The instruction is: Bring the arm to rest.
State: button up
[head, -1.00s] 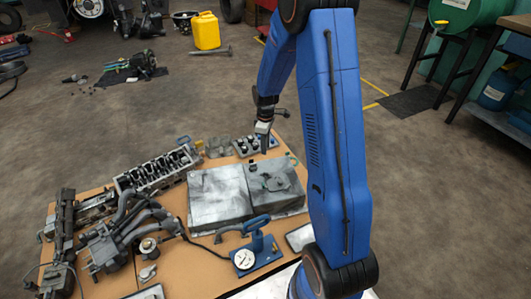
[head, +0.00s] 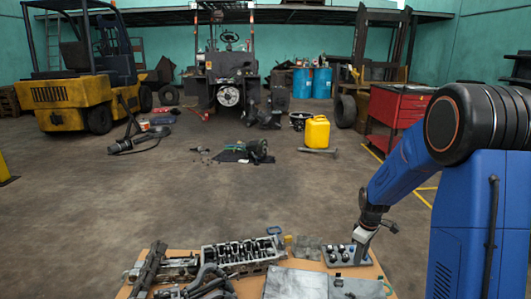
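My blue arm reaches down from the right side of the head view. My gripper (head: 362,245) points downward at the far right part of the workbench (head: 374,271). It is over or beside the right end of a small grey tray (head: 329,261) with several dark round parts. I cannot tell whether it touches the tray. The fingers are too small to tell if they are open or shut, and nothing is clearly held.
An engine cylinder head (head: 240,252) and manifold parts lie on the bench's left. A flat grey metal case (head: 295,284) is at the front. Beyond are open floor, a yellow canister (head: 317,132), a red cabinet (head: 398,108) and a yellow forklift (head: 75,108).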

jog(key=s+a+r+m+t, duration=0.1)
jog(key=s+a+r+m, duration=0.15)
jog(key=s+r, duration=0.65)
jog(key=s+a+r+m+t, duration=0.1)
jog(key=s+r, duration=0.3)
jog(key=s, duration=0.4)
jog(key=s+a+r+m+t, duration=0.1)
jog(key=s+a+r+m, duration=0.2)
jog(key=s, duration=0.6)
jog(key=s+a+r+m+t, duration=0.1)
jog(key=s+a+r+m, duration=0.1)
jog(key=s+r, duration=0.4)
jog(key=shift+s+a+r, duration=0.15)
jog(key=shift+s+r, duration=0.2)
jog(key=shift+s, duration=0.8)
